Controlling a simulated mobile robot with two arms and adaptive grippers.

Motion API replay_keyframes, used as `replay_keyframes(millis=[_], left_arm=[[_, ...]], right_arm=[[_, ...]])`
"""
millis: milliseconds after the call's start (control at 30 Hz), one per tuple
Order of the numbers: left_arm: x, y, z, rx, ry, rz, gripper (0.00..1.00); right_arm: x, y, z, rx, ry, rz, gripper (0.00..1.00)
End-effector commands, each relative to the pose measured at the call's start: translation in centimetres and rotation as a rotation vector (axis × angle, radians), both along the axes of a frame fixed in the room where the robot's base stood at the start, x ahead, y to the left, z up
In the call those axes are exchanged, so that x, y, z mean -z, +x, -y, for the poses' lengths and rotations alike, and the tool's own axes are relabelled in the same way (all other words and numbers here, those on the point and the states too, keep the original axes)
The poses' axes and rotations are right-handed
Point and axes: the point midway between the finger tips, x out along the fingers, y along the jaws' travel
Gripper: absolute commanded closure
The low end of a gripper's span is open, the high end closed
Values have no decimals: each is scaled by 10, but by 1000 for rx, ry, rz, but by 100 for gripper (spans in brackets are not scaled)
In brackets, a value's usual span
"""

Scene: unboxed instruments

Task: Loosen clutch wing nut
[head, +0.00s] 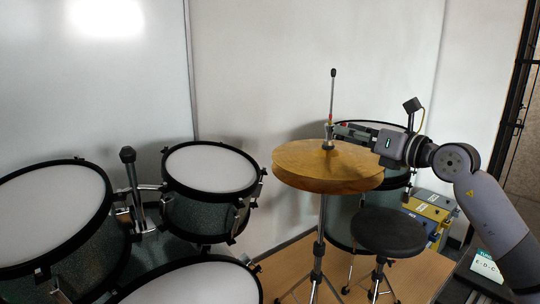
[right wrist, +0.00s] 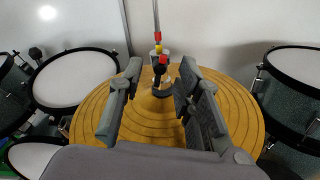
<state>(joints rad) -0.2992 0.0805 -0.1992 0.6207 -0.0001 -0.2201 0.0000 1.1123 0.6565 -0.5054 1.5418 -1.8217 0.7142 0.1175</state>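The gold hi-hat cymbals (head: 300,170) sit on a stand with a thin upright rod (head: 332,90). The clutch (head: 328,143) is on the rod just above the top cymbal. In the right wrist view the clutch (right wrist: 159,70) shows dark, red and yellow parts; which one is the wing nut is hard to tell. My right gripper (head: 337,130) reaches in from the right, low above the cymbal. In the right wrist view its fingers (right wrist: 160,66) are spread, with the clutch between them in the picture and no visible contact. My left gripper is not in view.
Drums stand at the left, including a small tom (head: 210,168). A dark round stool (head: 388,232) and another drum (head: 345,215) are by the cymbals. White walls are close behind.

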Motion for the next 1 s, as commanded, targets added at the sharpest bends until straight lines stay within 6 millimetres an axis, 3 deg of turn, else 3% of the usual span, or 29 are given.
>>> replay_keyframes(millis=[500, 1000], left_arm=[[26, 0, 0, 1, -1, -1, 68], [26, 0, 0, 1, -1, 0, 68]], right_arm=[[3, -40, 31, 1, -2, 0, 68], [0, -43, 34, 1, -1, -1, 68]])
